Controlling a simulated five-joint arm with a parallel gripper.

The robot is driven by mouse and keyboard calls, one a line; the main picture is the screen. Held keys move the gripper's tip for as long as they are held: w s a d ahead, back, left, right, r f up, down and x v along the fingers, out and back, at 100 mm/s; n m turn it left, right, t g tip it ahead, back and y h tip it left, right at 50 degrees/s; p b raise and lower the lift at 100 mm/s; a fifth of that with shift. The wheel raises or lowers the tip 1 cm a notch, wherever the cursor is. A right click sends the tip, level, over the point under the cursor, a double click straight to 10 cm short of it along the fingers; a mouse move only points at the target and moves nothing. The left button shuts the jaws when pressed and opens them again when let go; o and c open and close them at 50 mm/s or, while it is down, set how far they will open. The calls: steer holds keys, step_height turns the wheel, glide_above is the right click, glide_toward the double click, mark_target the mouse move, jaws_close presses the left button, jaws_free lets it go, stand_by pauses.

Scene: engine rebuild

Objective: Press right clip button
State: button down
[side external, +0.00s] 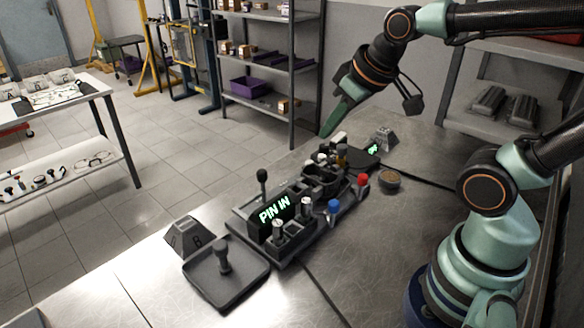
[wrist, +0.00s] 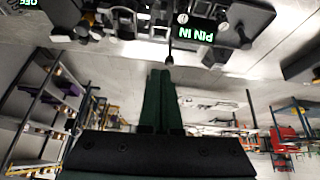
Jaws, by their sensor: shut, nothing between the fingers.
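A dark fixture (side external: 283,246) with a lit green "PIN IN" display (side external: 274,210) stands on the metal bench; the display shows upside down in the wrist view (wrist: 195,28). Along the fixture are a blue knob (side external: 333,207), a red knob (side external: 362,181), pale cylinders and a black-knobbed lever (side external: 262,176). I cannot tell which part is the right clip button. My gripper (side external: 327,131) is above the bench beyond the fixture's far end, pointing down and left, apart from it. Its green fingers (wrist: 160,75) are together and empty in the wrist view.
A dark tray (side external: 226,278) with an upright peg and a grey "B" block (side external: 189,238) lie at the fixture's near left. A small green display (side external: 373,149), grey block (side external: 383,138) and round brown piece (side external: 389,179) are at the far end. The front bench is clear.

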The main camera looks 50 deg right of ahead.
steer(key=w+d+f+n+t+h, duration=0.1)
steer(key=w+d+f+n, duration=0.1)
steer(key=w+d+f, duration=0.2)
steer(key=w+d+f+n+t+h, duration=0.1)
steer(key=w+d+f, duration=0.4)
steer(key=w+d, duration=0.5)
steer(key=shift+w+f+n+t+h, duration=0.2)
steer(key=shift+n+t+h, duration=0.15)
steer(key=shift+n, duration=0.55)
steer(key=shift+f, duration=4.35)
steer(key=shift+f, duration=0.45)
